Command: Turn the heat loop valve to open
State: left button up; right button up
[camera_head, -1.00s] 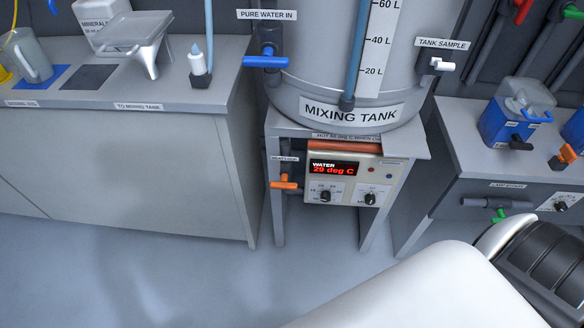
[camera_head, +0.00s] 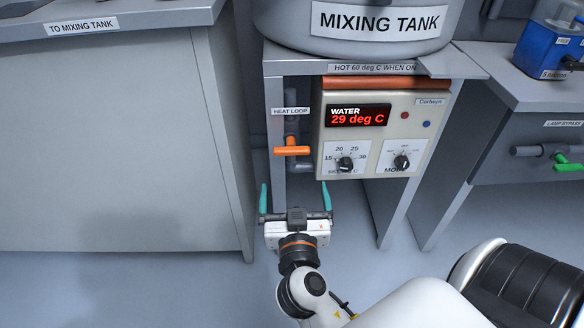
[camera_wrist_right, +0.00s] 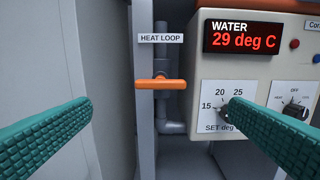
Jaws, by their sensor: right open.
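The heat loop valve has an orange handle (camera_head: 291,150) lying crosswise to its grey upright pipe, below the label HEAT LOOP (camera_head: 291,111). In the right wrist view the handle (camera_wrist_right: 161,84) is level, between my two fingers and beyond their tips. My right gripper (camera_head: 296,197) is open and empty, with its teal fingers wide apart. In the head view it shows below the handle, not touching it. My left gripper is not in view.
The heater box (camera_head: 372,125) stands just right of the valve, reading 29 deg C, with two knobs. The mixing tank (camera_head: 380,22) is above on its stand. A grey cabinet (camera_head: 100,150) is to the left. A green-handled valve (camera_head: 567,163) is at right.

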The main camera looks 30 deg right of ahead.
aim_at(291, 153)
jog(key=x, duration=1.2)
jog(key=shift+s+r, duration=0.1)
jog(key=shift+r, duration=0.05)
jog(key=c, duration=1)
